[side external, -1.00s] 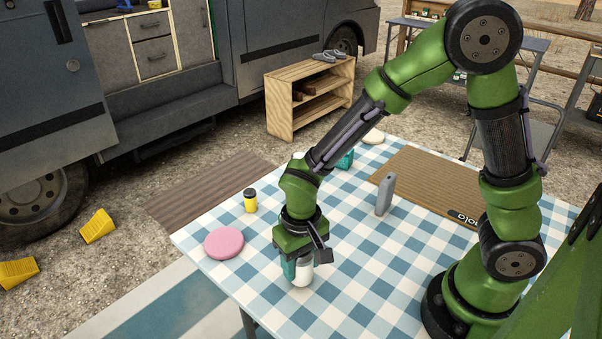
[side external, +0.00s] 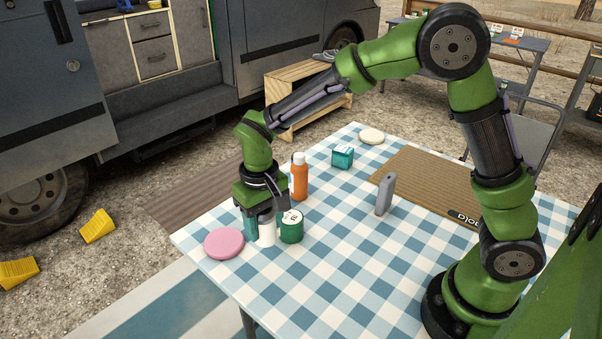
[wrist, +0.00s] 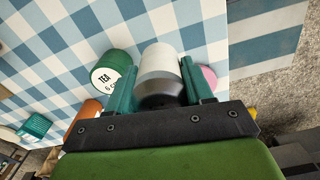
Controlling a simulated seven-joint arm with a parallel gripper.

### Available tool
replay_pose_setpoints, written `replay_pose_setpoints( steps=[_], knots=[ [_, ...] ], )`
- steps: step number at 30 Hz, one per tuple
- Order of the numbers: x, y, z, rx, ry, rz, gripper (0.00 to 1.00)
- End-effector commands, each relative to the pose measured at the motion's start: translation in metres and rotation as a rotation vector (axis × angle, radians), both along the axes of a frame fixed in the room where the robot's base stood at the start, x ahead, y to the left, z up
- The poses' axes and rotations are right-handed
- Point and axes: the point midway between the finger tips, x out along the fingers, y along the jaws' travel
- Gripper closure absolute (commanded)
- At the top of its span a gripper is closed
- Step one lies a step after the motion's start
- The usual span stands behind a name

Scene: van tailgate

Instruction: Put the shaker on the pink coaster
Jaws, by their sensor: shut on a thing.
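The shaker (side external: 267,233) is white with a dark grey top, as the wrist view shows (wrist: 160,62). My gripper (side external: 262,226) is shut on it, one teal finger on each side (wrist: 161,85). It points downward, and the shaker looks upright, low over the table; I cannot tell if its base touches. The pink coaster (side external: 224,243) is a flat round disc just left of the gripper, apart from the shaker and empty. In the wrist view the coaster (wrist: 210,77) shows partly behind the right finger.
A green tea tin (side external: 291,230) stands close to the shaker's right. An orange bottle (side external: 299,179) stands behind. A teal box (side external: 342,158), white disc (side external: 372,136), grey bottle (side external: 385,194) and brown mat (side external: 428,180) are farther right. The front of the checked table (side external: 320,280) is clear.

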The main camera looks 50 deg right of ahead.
Motion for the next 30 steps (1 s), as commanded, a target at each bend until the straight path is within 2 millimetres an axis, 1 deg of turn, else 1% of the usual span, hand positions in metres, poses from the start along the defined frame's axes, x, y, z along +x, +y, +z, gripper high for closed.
replay_pose_setpoints(
  steps=[1, 3, 9, 12, 15, 22, 23, 27, 30],
  knots=[
    [0.014, 0.005, -0.003, -0.001, 0.000, 0.000, 0.82],
    [0.030, 0.010, -0.004, -0.001, -0.001, 0.000, 0.82],
    [0.071, 0.025, -0.008, -0.001, 0.000, 0.000, 0.82],
    [0.086, 0.030, -0.010, -0.001, 0.001, -0.001, 0.82],
    [0.095, 0.033, -0.010, -0.001, 0.001, -0.001, 0.82],
    [0.105, 0.037, -0.011, -0.001, 0.000, 0.000, 0.82],
    [0.106, 0.037, -0.013, -0.001, 0.001, 0.000, 0.82],
    [0.104, 0.037, -0.037, -0.002, 0.004, 0.000, 0.82],
    [0.105, 0.037, -0.046, -0.001, 0.001, -0.001, 0.82]
  ],
)
